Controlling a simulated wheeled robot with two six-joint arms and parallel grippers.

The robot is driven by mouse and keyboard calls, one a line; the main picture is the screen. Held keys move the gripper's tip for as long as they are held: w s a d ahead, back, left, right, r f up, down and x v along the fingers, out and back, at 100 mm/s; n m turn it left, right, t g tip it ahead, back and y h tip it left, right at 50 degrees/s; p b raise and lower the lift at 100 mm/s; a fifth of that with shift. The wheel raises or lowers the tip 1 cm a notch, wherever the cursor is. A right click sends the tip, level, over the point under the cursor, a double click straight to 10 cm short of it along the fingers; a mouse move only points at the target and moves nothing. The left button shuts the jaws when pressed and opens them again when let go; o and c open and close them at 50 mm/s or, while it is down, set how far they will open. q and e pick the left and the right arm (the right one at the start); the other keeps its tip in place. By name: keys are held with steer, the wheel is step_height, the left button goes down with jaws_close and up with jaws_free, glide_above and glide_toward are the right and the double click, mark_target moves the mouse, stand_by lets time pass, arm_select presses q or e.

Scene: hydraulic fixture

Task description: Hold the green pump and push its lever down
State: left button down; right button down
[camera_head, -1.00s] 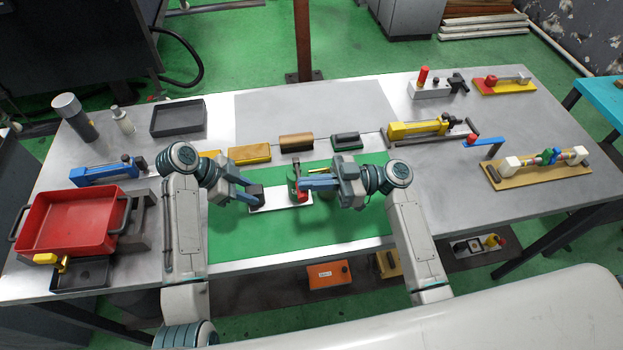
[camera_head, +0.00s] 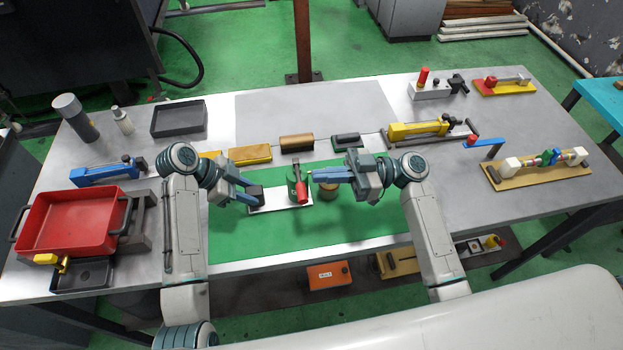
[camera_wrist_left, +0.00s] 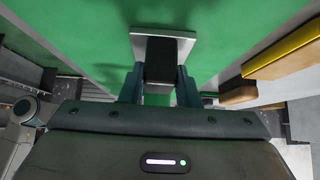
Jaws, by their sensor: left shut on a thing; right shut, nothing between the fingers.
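The green pump (camera_head: 292,181) stands at the right end of a white base plate (camera_head: 279,201) on the green mat. Its red lever handle (camera_head: 302,192) slants toward the front and appears low over the plate. My left gripper (camera_head: 257,196) is shut on the dark block at the plate's left end. In the left wrist view, this dark block (camera_wrist_left: 160,62) sits between the fingers, with the white plate (camera_wrist_left: 184,45) behind it. My right gripper (camera_head: 313,177) is shut and empty, just right of the lever and apparently apart from it.
A brass-coloured cylinder (camera_head: 328,190) stands below my right gripper. Blocks line the mat's back edge, among them a yellow one (camera_head: 250,154) and a copper one (camera_head: 296,142). A red tray (camera_head: 75,222) is at left. The mat's front is clear.

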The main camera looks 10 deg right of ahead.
arm_select(q)
steer(key=shift+d, duration=0.2)
steer(key=shift+a, duration=0.1)
arm_select(e)
steer(key=d, duration=0.6)
steer(key=shift+d+f, duration=0.25)
steer(key=shift+f, duration=0.2)
arm_select(q)
steer(key=c, duration=1)
jaws_free()
